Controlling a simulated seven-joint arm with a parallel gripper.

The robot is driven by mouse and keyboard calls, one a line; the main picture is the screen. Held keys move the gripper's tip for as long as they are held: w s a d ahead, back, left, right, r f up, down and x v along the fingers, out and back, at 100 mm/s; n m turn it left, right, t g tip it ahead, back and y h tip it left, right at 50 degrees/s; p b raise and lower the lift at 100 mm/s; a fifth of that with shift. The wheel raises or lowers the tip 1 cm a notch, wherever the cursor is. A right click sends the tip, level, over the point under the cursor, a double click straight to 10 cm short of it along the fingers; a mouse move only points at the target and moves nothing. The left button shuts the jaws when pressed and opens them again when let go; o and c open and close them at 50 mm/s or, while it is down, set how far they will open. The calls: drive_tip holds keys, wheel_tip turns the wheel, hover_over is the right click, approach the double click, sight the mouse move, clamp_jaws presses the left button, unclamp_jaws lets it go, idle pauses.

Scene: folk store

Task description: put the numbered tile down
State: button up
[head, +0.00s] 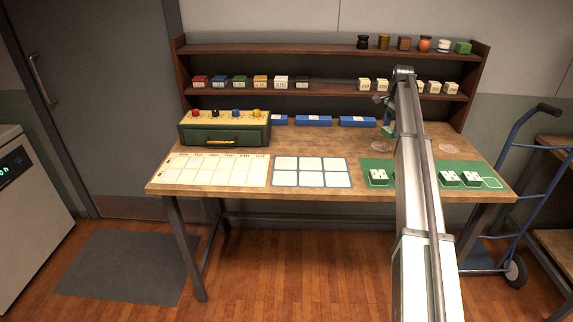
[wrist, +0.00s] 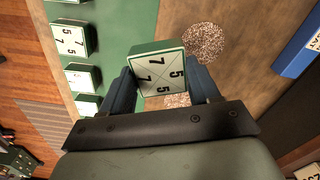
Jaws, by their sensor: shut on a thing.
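My gripper (wrist: 160,90) is shut on a numbered tile (wrist: 157,73), with one dark blue finger on each side. The tile has green sides and a pale face with crossing lines and the digits 7 and 5. In the wrist view it appears over the bench near the edge of a green mat (wrist: 112,30); I cannot tell its height. Similar tiles stand on the mat, one at the upper left (wrist: 70,40). In the head view the mat (head: 405,181) is at the bench's right front, with an outlined square (head: 492,183) at its right end. My arm hides part of it.
Two round speckled patches, one clear in the wrist view (wrist: 203,42), lie behind the mat. Blue trays (head: 313,121) stand along the back, under a shelf rack (head: 330,49). A calendar sheet (head: 215,170) and a blue grid card (head: 311,172) lie left of the mat.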

drive_tip(key=s+a+n, duration=0.2)
drive_tip(key=a, duration=1.9)
drive_tip(key=s+a+n, duration=0.1)
drive_tip(key=s+a, duration=0.2)
drive_tip(key=a, duration=1.7)
drive_tip(key=shift+s+f+m, duration=0.15)
drive_tip(key=shift+f+m, duration=1.05)
drive_tip(key=shift+f, duration=0.5)
drive_tip(key=shift+s+f+m, duration=0.2)
drive_tip(key=shift+f+m, duration=1)
drive_tip(key=shift+f, duration=0.45)
drive_tip(key=shift+s+f+m, duration=0.15)
drive_tip(key=shift+f+m, duration=1.05)
drive_tip(key=shift+f, duration=0.5)
drive_tip(key=shift+f, duration=0.1)
drive_tip(key=o, duration=1.2)
drive_tip(key=shift+c, duration=0.2)
wheel_tip(320, 180, up, 12)
